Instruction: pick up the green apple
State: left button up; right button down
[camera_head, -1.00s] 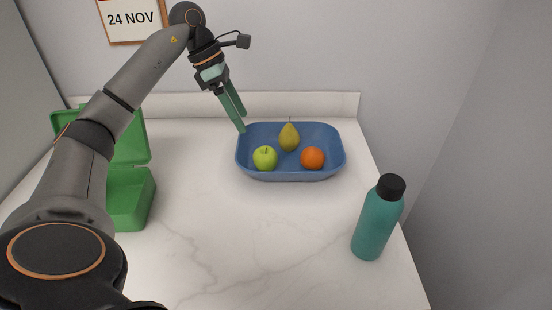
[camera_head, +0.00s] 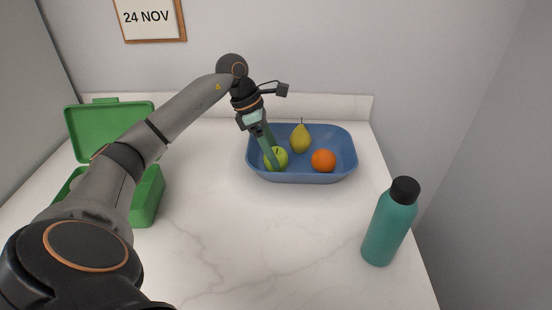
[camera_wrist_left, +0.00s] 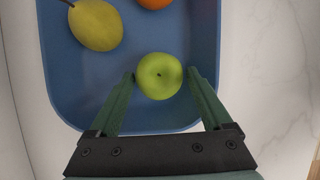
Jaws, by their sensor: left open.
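The green apple (camera_head: 281,157) sits in the left front part of the blue tray (camera_head: 300,178). My left gripper (camera_head: 272,160) reaches down into the tray at the apple, and its fingers partly cover the apple in the head view. In the left wrist view the apple (camera_wrist_left: 159,76) lies between the tips of the two green fingers of my left gripper (camera_wrist_left: 161,78). The jaws are open, one finger on each side of the apple; I cannot tell whether either touches it. My right gripper is not in view.
A pear (camera_head: 300,139) and an orange (camera_head: 323,160) share the tray, behind and right of the apple. A teal bottle (camera_head: 390,222) stands at the right front. An open green box (camera_head: 147,196) is at the left, partly behind my arm. The middle counter is clear.

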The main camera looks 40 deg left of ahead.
pick_arm(q)
jog(key=shift+w+d+f, duration=0.15)
jog(key=shift+d+f, duration=0.1)
jog(key=shift+f, duration=0.6)
jog(key=c, duration=1.2)
jog(key=shift+r, duration=0.15)
jog(key=shift+c, duration=0.2)
